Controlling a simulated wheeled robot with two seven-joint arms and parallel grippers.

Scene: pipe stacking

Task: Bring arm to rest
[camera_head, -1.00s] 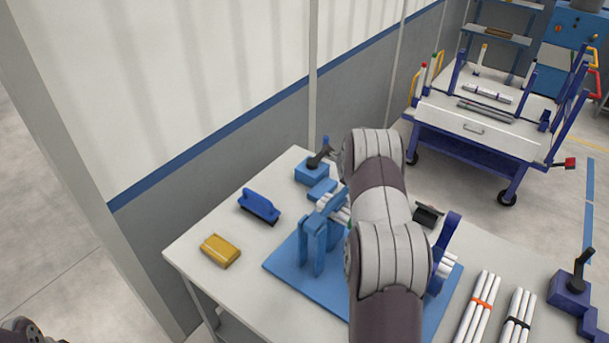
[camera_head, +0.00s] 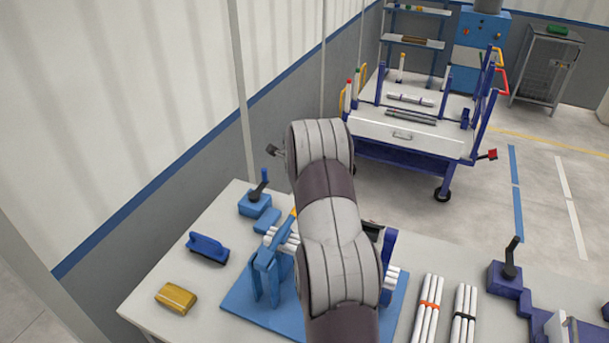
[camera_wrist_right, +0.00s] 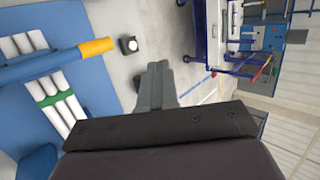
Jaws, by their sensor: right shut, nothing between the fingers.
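My right arm (camera_head: 335,240) rises from the bottom of the head view and covers part of the table. My right gripper (camera_wrist_right: 157,72) shows in the wrist view with its two fingers together and nothing between them. It is apart from the pipes and points past the table over the floor. White pipes (camera_head: 284,236) sit in the blue stand (camera_head: 265,272) on a blue base plate (camera_head: 240,312), partly hidden by my arm. The wrist view shows white pipes with a green band (camera_wrist_right: 58,98) at left. My left gripper is not in view.
A yellow block (camera_head: 176,298), a blue brush (camera_head: 208,248) and a blue fixture (camera_head: 254,203) are on the table's left. Pipe bundles with an orange band (camera_head: 428,305) and a black band (camera_head: 464,315) lie at right. A blue cart (camera_head: 410,137) stands beyond, with open floor around it.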

